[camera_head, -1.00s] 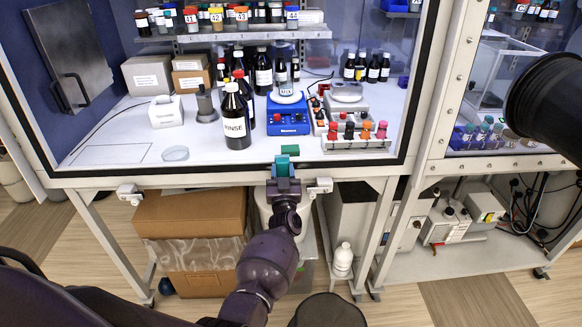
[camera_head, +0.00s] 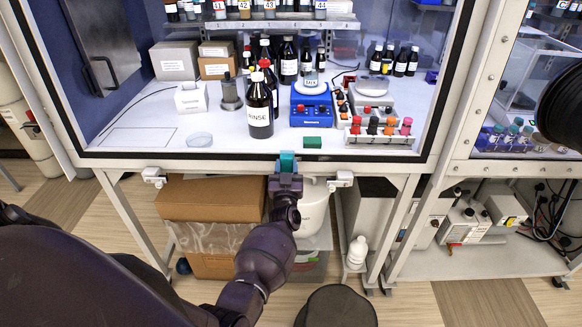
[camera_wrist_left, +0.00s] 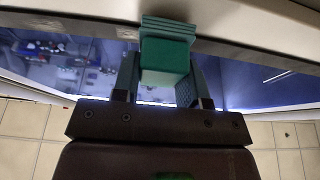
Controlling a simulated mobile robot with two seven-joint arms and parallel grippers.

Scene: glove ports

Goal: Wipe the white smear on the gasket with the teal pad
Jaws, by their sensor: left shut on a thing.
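My left gripper (camera_head: 286,177) is shut on the teal pad (camera_head: 287,161), at the lower edge of the large cabinet window. In the left wrist view the pad (camera_wrist_left: 166,55) sits between the two fingers, its layered far end close to the pale frame strip. I cannot tell whether it touches. The black gasket (camera_head: 200,163) runs along the bottom of the window, and the pad overlaps it in the head view. I cannot make out the white smear in either view. My right gripper is not in view.
Behind the glass stand a RINSE bottle (camera_head: 260,107), a blue balance (camera_head: 311,107), a rack of coloured caps (camera_head: 380,125) and a green block (camera_head: 312,142). Metal clamps (camera_head: 342,179) stick out below the window. A cardboard box (camera_head: 212,198) and a white bottle (camera_head: 357,252) are underneath.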

